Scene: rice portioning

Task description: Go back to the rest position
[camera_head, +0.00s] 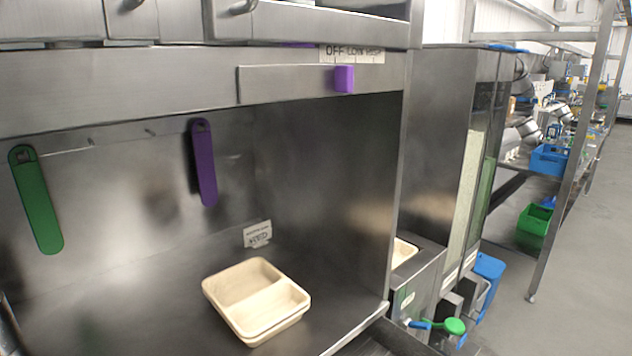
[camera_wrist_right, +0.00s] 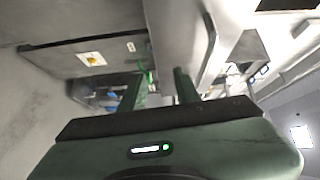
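My right gripper (camera_wrist_right: 159,88) shows in the right wrist view as two green fingers standing apart with a gap between them. I see nothing held between them. It is not in the head view. My left gripper is in neither view. A cream tray with two compartments (camera_head: 256,298) sits on the steel work surface in the head view. It looks empty. No gripper is near it in that view.
A green paddle (camera_head: 36,200) and a purple paddle (camera_head: 204,162) hang on the back wall. A purple knob (camera_head: 344,79) is on the panel above. A rice dispenser (camera_head: 440,150) stands to the right. Blue (camera_head: 550,159) and green crates (camera_head: 534,222) are beyond, beside open floor (camera_head: 585,290).

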